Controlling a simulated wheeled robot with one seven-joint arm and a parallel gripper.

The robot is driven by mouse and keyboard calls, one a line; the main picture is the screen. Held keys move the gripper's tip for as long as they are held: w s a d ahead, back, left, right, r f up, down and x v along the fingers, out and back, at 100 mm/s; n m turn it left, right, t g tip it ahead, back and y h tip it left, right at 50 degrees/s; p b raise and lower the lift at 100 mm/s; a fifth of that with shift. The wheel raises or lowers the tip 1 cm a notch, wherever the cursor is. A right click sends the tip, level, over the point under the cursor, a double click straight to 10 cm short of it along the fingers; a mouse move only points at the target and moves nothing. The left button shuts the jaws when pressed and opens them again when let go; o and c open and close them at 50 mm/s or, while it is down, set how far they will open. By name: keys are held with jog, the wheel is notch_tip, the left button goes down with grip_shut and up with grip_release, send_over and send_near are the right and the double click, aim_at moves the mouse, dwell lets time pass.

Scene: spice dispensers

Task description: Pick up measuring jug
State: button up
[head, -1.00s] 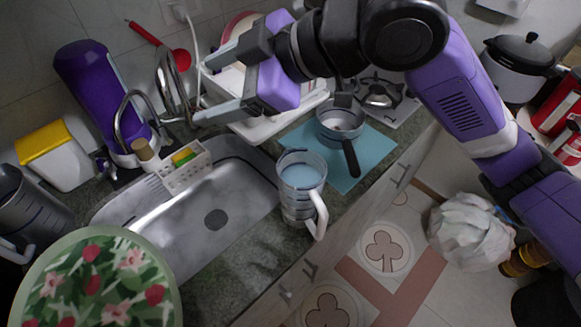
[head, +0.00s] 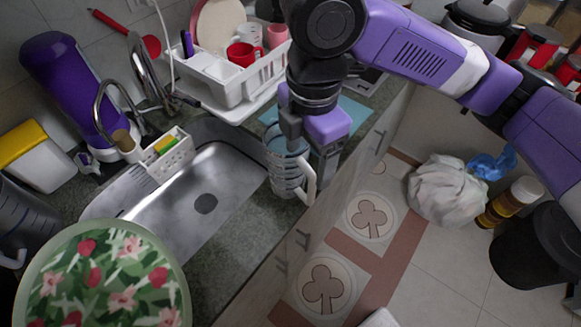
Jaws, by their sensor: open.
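The measuring jug (head: 284,174) is a clear, upright jug with dark markings and a white handle. It stands on the counter beside the right end of the sink, close to the front edge. Its handle points toward the lower right. My gripper (head: 311,170) is above and around the jug's upper right side, pointing down, with its jaws open. It hides part of the jug's rim and the top of the handle. I cannot tell whether a finger touches the jug.
The sink (head: 165,225) lies to the left. A white dish rack (head: 235,80) with cups stands behind the jug. A floral round item (head: 105,280) is at the lower left. The cabinet front and open floor lie to the right, with a white bag (head: 445,190).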

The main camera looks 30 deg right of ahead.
aim_at(308, 167)
jog(key=shift+s+a+f, duration=0.1)
jog(key=shift+s+f, duration=0.05)
jog(key=shift+f, duration=2.2)
grip_shut()
